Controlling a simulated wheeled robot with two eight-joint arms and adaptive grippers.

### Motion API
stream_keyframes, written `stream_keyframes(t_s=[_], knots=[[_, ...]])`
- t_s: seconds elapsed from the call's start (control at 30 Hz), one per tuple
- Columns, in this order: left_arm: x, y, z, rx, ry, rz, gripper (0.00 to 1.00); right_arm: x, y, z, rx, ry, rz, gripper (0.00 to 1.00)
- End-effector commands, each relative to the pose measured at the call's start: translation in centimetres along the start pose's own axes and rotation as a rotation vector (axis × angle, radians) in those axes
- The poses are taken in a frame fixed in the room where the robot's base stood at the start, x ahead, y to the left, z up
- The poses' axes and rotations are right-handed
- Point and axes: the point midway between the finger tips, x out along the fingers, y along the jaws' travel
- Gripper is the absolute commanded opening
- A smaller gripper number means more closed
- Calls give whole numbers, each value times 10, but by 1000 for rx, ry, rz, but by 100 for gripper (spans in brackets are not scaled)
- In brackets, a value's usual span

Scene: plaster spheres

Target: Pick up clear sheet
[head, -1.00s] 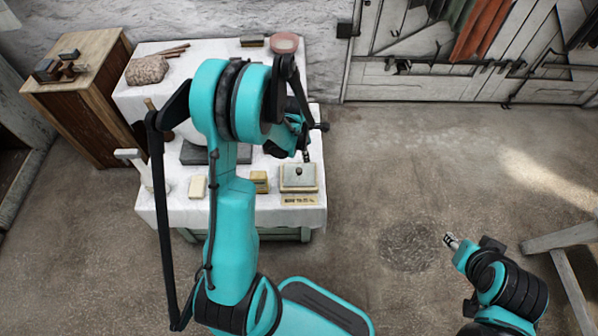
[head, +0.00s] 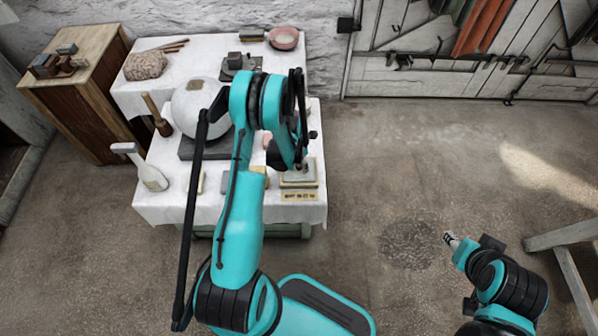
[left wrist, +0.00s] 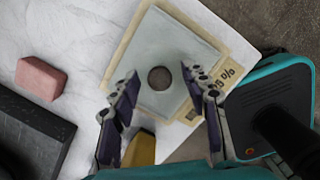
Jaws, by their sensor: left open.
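The clear sheet (left wrist: 185,48) is a pale, greenish see-through square lying on a tan-edged base on the white table. A dark round spot, a knob or a hole, shows at its middle. It also shows in the head view (head: 309,178), partly hidden by my arm. My left gripper (left wrist: 158,75) is open and empty, its fingertips over the sheet on either side of the dark spot. I cannot tell whether they touch it. My right gripper (head: 450,240) is at the lower right, over the floor and away from the table; its jaws are too small to read.
A yellow block (left wrist: 140,150), a pink block (left wrist: 40,78) and a dark slab (left wrist: 30,135) lie near the sheet. A printed label (head: 299,196) lies at its front. A plaster sphere (head: 190,108), a mallet (head: 158,115) and a white-bladed tool (head: 145,168) stand further left.

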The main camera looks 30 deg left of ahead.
Motion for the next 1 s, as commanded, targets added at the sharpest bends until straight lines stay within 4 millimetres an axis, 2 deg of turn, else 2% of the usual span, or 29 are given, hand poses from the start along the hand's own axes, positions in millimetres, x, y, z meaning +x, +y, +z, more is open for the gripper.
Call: stream_keyframes(t_s=[0.2,0.23,0.3,0.4,0.77,1.0], knots=[[1,0,0,0,0,0,46,0,0,0,0,0,0,40],[1,0,0,0,0,0,41,0,0,0,0,0,0,40],[1,0,0,0,0,0,22,0,0,0,0,0,0,40],[1,0,0,0,0,0,0,0,0,0,0,0,0,40],[-1,0,0,0,0,0,0,-1,0,-1,0,0,0,40],[-25,0,4,0,0,-1,0,-11,0,-8,0,0,0,40]])
